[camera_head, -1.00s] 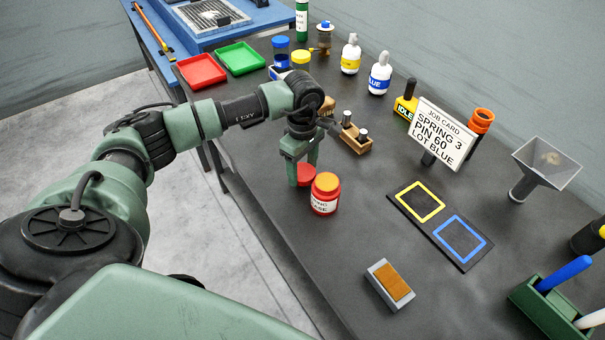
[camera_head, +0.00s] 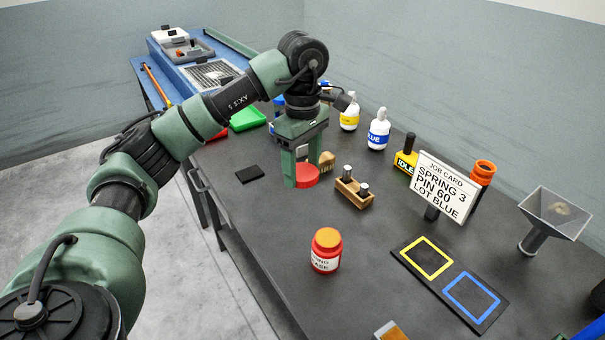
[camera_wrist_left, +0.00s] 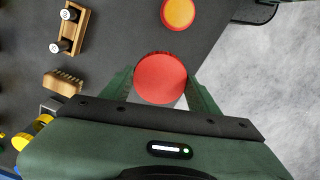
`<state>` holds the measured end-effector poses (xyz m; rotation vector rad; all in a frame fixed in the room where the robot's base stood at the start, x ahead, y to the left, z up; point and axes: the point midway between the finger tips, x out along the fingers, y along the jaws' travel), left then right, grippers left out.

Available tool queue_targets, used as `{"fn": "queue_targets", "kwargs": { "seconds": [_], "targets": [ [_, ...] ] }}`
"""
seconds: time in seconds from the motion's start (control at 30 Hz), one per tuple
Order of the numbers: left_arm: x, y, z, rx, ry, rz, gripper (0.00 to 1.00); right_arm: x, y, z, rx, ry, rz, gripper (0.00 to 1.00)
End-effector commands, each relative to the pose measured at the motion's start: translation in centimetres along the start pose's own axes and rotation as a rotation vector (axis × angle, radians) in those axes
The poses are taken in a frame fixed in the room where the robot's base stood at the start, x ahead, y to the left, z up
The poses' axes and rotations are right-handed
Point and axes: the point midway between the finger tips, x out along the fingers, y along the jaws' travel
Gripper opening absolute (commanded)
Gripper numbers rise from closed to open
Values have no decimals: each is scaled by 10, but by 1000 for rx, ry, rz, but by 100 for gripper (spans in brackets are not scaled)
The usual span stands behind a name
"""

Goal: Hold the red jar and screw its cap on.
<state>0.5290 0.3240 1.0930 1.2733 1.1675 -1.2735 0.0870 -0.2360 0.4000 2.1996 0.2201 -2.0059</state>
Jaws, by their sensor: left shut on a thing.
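The red jar (camera_head: 325,262) stands upright on the dark table, with a label on its side and an orange-yellow top inside a red rim. It also shows at the top of the left wrist view (camera_wrist_left: 178,12). My left gripper (camera_head: 306,179) points down beyond the jar, apart from it. It is shut on the red cap (camera_head: 307,174), a flat round disc that fills the space between the fingers in the left wrist view (camera_wrist_left: 160,78). Whether the cap touches the table I cannot tell. My right gripper is not in view.
A wooden block with metal pegs (camera_head: 353,191) and a brush (camera_head: 327,160) are close to the left gripper. The job card (camera_head: 447,187) and a mat with yellow and blue squares (camera_head: 448,285) are to the right. The table around the jar is clear.

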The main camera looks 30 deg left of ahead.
Motion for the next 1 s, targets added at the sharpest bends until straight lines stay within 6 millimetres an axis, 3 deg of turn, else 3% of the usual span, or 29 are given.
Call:
{"fn": "queue_targets", "kwargs": {
  "seconds": [0.37, 0.57, 0.8, 1.0],
  "targets": [
    [6, -3, 8, 68, 0, -1, 23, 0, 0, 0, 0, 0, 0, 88],
    [37, -31, 54, 502, 1, -3, 23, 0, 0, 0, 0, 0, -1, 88],
    [80, -98, 120, 1174, -2, -2, 23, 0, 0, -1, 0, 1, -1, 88],
    [94, -133, 145, 1457, -2, 0, 23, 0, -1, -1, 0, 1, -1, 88]
  ]
}}
